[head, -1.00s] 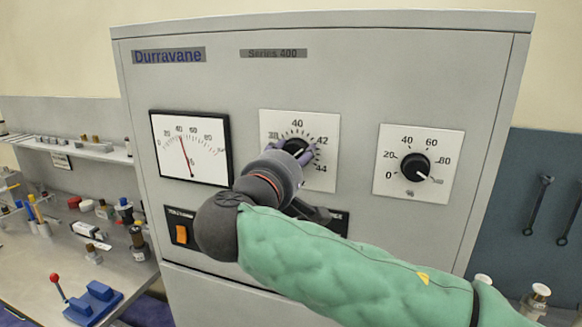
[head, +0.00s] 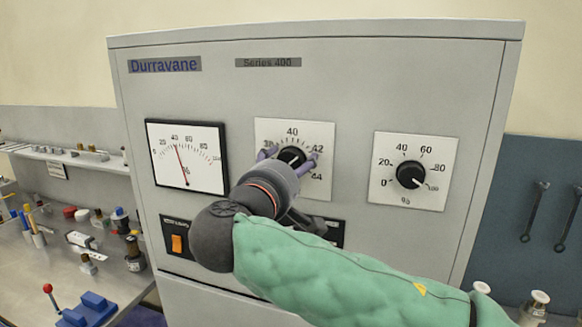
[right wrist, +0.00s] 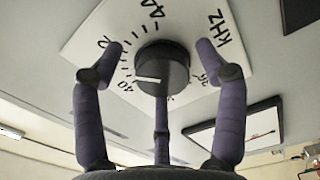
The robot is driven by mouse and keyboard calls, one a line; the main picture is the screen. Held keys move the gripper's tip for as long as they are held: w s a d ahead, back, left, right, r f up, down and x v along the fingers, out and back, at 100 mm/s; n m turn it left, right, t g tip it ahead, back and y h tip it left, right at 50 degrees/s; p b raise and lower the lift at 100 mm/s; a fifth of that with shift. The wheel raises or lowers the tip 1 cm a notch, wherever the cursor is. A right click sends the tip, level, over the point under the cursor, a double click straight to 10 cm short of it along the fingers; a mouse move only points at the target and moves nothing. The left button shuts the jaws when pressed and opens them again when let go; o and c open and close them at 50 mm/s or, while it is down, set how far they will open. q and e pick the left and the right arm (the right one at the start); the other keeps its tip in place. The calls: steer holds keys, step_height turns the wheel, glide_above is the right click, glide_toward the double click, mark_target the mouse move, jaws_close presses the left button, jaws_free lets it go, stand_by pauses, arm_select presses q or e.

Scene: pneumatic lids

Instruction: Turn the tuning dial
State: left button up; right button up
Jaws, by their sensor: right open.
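The tuning dial (head: 292,157) is a black knob with a white pointer on a white plate (head: 268,128) marked around 38 to 44. In the right wrist view the knob (right wrist: 162,68) shows close, with kHz on its plate (right wrist: 185,25). My right gripper (head: 287,158) is at the dial, its purple fingers around the knob. In the right wrist view the gripper (right wrist: 160,75) has its fingers spread, with visible gaps at both sides of the knob. Its third finger is below the knob; whether it touches is unclear. My left gripper is not in view.
A needle meter (head: 187,156) is left of the dial and a percent knob (head: 411,174) right of it, on the grey cabinet (head: 350,75). An orange switch (head: 177,243) is below the meter. A cluttered bench (head: 110,275) stands at left.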

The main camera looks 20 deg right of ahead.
steer(key=v, duration=1.2)
steer(key=shift+d, duration=0.15)
